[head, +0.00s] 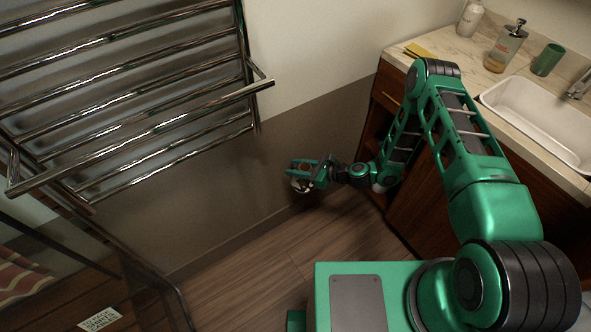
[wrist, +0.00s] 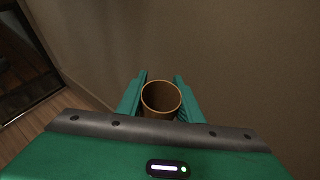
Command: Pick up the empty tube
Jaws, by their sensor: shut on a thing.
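The empty tube (wrist: 161,98) is a brown cardboard cylinder in the wrist view, seen from its open end, with a hollow dark inside. My gripper (head: 296,168) is shut on it, with one green finger on each side of the tube. In the head view my gripper is in front of the brown lower wall, left of the cabinet. The tube is small and partly hidden by the fingers there. I cannot tell from these frames whether the tube touches anything besides the fingers.
A chrome towel rack (head: 130,130) stands at the left. A wooden cabinet (head: 430,215) carries a counter with a white sink (head: 540,120), soap dispenser (head: 504,48), green cup (head: 547,60) and yellow cloth (head: 421,50). The wooden floor (head: 240,275) below is clear.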

